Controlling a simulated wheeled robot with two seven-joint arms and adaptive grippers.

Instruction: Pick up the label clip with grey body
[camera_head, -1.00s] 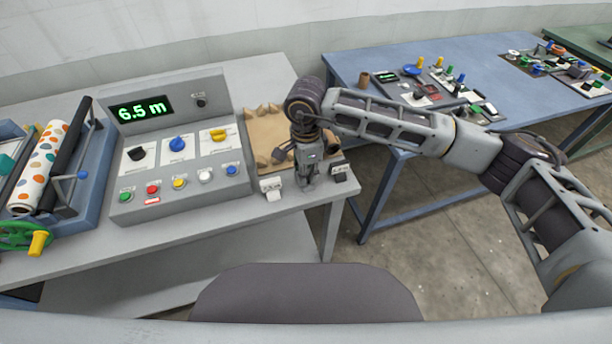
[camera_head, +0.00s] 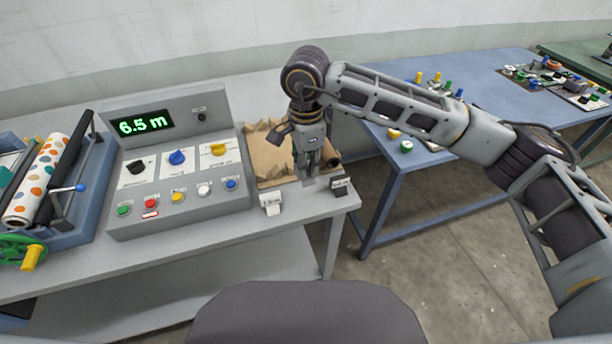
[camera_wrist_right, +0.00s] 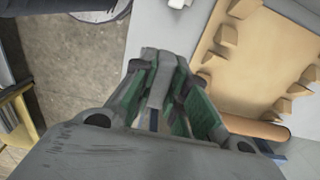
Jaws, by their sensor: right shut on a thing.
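My right gripper (camera_head: 309,175) hangs fingers-down above the front right part of the grey table. It is shut on the label clip with grey body (camera_head: 308,183), which shows as a small grey piece below the fingertips. In the right wrist view the clip (camera_wrist_right: 158,85) sits between the green-padded fingers of the right gripper (camera_wrist_right: 160,80); the fingers hide part of it. A white label clip (camera_head: 271,203) stands on the table to the left, and a black label clip (camera_head: 341,187) stands to the right near the corner. My left gripper is not in view.
A brown cardboard tray (camera_head: 268,160) lies behind the gripper. A grey control box (camera_head: 180,165) with knobs, buttons and a 6.5 m display stands to the left. A roller press (camera_head: 45,190) is further left. A blue table (camera_head: 470,85) with small parts is at the right, across a gap.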

